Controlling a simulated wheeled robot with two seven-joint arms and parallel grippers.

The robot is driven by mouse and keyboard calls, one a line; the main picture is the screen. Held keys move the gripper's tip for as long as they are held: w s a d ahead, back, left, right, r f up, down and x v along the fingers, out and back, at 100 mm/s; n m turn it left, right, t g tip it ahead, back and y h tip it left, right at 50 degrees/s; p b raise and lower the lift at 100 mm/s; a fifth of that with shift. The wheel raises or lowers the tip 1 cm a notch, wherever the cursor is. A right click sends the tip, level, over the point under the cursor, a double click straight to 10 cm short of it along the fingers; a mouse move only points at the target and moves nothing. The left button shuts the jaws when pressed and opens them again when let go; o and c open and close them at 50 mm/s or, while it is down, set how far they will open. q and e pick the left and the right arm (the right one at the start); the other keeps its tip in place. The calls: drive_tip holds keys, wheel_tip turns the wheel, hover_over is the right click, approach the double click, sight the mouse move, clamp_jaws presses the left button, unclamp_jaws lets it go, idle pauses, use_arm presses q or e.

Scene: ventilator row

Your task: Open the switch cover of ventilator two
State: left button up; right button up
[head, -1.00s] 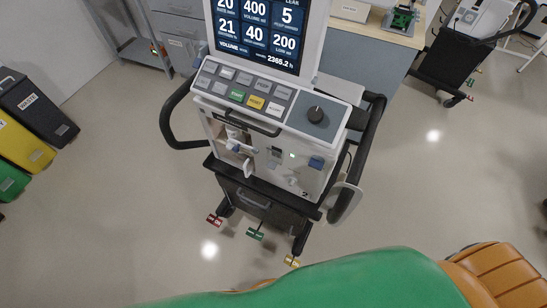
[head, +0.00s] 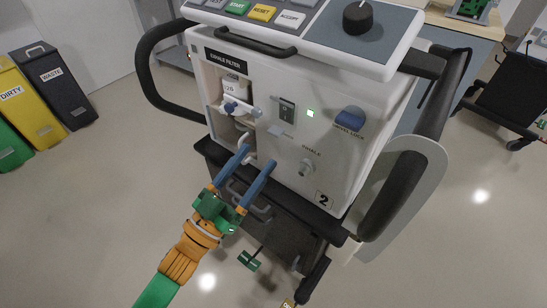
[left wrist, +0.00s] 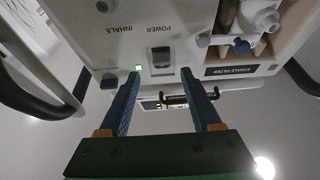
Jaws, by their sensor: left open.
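Ventilator two (head: 330,150) stands close in front of me in the head view, with a "2" label low on its front. Its power switch (head: 287,112) is a small dark rocker in a frame, left of a green light. The switch also shows in the left wrist view (left wrist: 160,61), beside the word POWER, upside down there. I cannot make out the cover apart from the switch and its frame. My left gripper (head: 258,156) is open and empty, below the switch in the head view. In the left wrist view its fingers (left wrist: 160,74) point at the panel on either side of the switch.
The filter bay (head: 236,105) with white fittings lies left of the switch. A blue swivel lock knob (head: 349,118) and the inhale port (head: 306,168) are to the right. Black handles (head: 160,60) flank the machine. Bins (head: 55,85) stand far left, with open floor between.

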use_arm(q)
drive_tip(key=x, duration=0.5)
drive_tip(key=shift+w, duration=0.15)
clamp_jaws()
drive_tip(key=shift+r+p, duration=0.1)
drive_tip(key=shift+p, duration=0.25)
drive_tip(key=g+y+p, duration=1)
drive_tip(key=g+p, duration=0.2)
drive_tip(key=p, duration=2.6)
approach(272, 134)
drive_tip(key=shift+w+d+r+g+y, duration=0.4)
drive_tip(key=shift+r+g+y, duration=0.2)
drive_tip(key=shift+r+g, duration=0.1)
drive_tip(key=shift+w+d+r+g+y, duration=0.4)
drive_tip(key=shift+r+g+y, duration=0.2)
drive_tip(key=shift+g, duration=0.1)
use_arm(e)
wheel_tip(272, 134, up, 39)
drive_tip(key=a, duration=0.1)
drive_tip(key=shift+s+r, duration=0.2)
drive_tip(key=shift+s, duration=0.1)
drive_tip(key=shift+a, duration=0.1)
